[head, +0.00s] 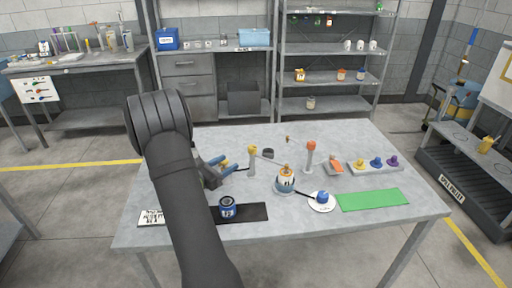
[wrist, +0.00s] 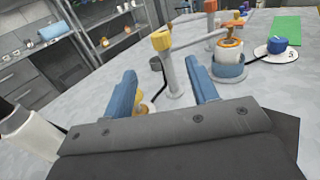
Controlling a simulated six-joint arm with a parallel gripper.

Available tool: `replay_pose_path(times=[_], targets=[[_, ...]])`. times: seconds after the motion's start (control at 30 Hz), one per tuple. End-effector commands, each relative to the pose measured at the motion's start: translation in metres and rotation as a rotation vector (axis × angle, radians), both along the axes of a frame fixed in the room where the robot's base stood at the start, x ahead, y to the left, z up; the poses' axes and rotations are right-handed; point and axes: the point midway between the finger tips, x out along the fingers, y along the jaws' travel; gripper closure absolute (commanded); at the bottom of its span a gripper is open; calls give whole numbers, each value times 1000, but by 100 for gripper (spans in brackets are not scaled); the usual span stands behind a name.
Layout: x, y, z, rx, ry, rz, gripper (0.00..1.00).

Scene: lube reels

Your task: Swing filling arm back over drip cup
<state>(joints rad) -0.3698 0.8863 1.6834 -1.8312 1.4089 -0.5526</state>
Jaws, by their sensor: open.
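The filling arm (head: 268,162) is a thin grey bar on a grey post with a yellow cap (head: 252,149). It points right, its end over the orange-topped can (head: 286,172) on a blue-grey base. The wrist view also shows the arm (wrist: 200,38), the yellow cap (wrist: 162,40) and the can (wrist: 230,50). A small dark cup (head: 268,152), likely the drip cup, stands behind the post, clear of the arm; it also shows in the wrist view (wrist: 155,63). My gripper (wrist: 161,68) is open, its blue fingers apart with nothing between the tips, short of the post.
An orange-capped post (head: 310,152) stands right of the can. A blue pot sits on a white round plate (head: 321,207), near a green mat (head: 372,199). A blue-black can (head: 227,207) stands on a black mat (head: 255,212). A yellow item (wrist: 141,108) with a dark cord lies beneath my fingers.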

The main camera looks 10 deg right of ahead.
Motion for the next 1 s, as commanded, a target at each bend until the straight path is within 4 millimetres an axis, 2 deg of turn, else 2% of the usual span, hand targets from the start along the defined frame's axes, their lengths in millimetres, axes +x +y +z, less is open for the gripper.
replay_pose_path(times=[0.3,0.6,0.8,1.0], targets=[[43,-57,0,1,0,-7,47],[80,-103,0,3,0,-6,47],[92,-117,0,3,0,-4,47],[95,-120,0,4,0,-2,47]])
